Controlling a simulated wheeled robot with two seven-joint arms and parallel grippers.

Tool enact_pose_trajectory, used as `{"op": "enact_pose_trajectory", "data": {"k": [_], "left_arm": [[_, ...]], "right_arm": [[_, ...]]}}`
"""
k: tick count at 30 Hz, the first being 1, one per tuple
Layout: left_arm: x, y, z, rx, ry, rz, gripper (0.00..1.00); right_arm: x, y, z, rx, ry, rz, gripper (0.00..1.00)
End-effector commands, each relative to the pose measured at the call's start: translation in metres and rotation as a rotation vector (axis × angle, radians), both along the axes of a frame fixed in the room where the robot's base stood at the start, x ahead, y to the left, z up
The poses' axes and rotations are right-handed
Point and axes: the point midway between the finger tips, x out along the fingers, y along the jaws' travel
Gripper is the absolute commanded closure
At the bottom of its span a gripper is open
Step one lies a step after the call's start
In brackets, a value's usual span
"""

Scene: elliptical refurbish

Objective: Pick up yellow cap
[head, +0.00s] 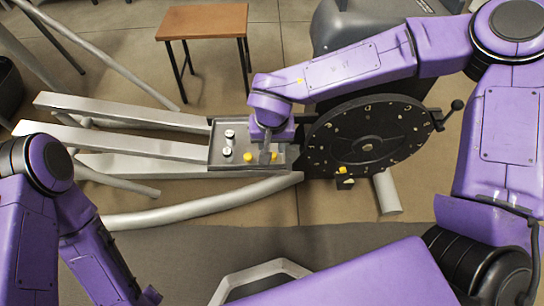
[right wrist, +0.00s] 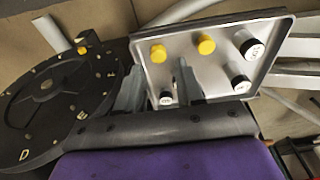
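Two yellow caps stand on a grey metal tray (head: 217,160). In the head view one yellow cap (head: 247,157) is left of my right gripper (head: 265,155) and the other yellow cap (head: 273,157) is close beside it, partly hidden. In the right wrist view, one cap (right wrist: 158,53) lies beyond the gap between my open right fingers (right wrist: 158,66), and the other cap (right wrist: 206,44) lies right of them. The fingers hold nothing; the contact with the tray is unclear. My left arm shows at lower left in the head view, without its gripper.
A large black disc (head: 350,130) with a crank handle is right of the tray. Silver frame bars (head: 120,140) run left. A wooden-topped stool (head: 203,22) stands behind on open floor.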

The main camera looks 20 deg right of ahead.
Motion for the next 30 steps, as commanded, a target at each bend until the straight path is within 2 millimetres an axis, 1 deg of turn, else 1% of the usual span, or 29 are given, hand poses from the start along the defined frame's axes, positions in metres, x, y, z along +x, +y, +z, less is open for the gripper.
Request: {"op": "enact_pose_trajectory", "data": {"k": [6, 8, 10, 15, 17, 18, 19, 30], "left_arm": [[0.0, 0.0, -0.025, 0.0, 0.0, 0.0, 0.48], [0.0, 0.0, -0.029, 0.0, 0.0, 0.0, 0.48], [0.0, 0.0, -0.029, 0.0, 0.0, 0.0, 0.48], [0.0, 0.0, -0.027, 0.001, -0.001, 0.0, 0.48], [0.0, 0.0, -0.027, 0.001, -0.001, 0.0, 0.48], [0.0, 0.0, -0.027, 0.001, -0.001, 0.0, 0.48], [0.0, 0.0, -0.027, 0.001, -0.001, 0.0, 0.48], [0.0, 0.0, -0.026, 0.001, -0.001, 0.0, 0.48]], "right_arm": [[0.007, -0.005, -0.04, -0.002, 0.002, 0.001, 0.63], [0.009, -0.005, -0.048, -0.002, 0.001, 0.002, 0.63], [0.009, -0.005, -0.051, -0.002, -0.001, 0.003, 0.63], [0.009, -0.005, -0.049, -0.002, -0.001, 0.002, 0.63], [0.009, -0.005, -0.049, -0.002, -0.001, 0.002, 0.82], [0.009, -0.005, -0.049, -0.002, -0.001, 0.002, 0.96], [0.009, -0.005, -0.049, -0.002, -0.001, 0.002, 1.0], [0.009, -0.005, -0.048, -0.002, -0.001, 0.002, 1.0]]}}
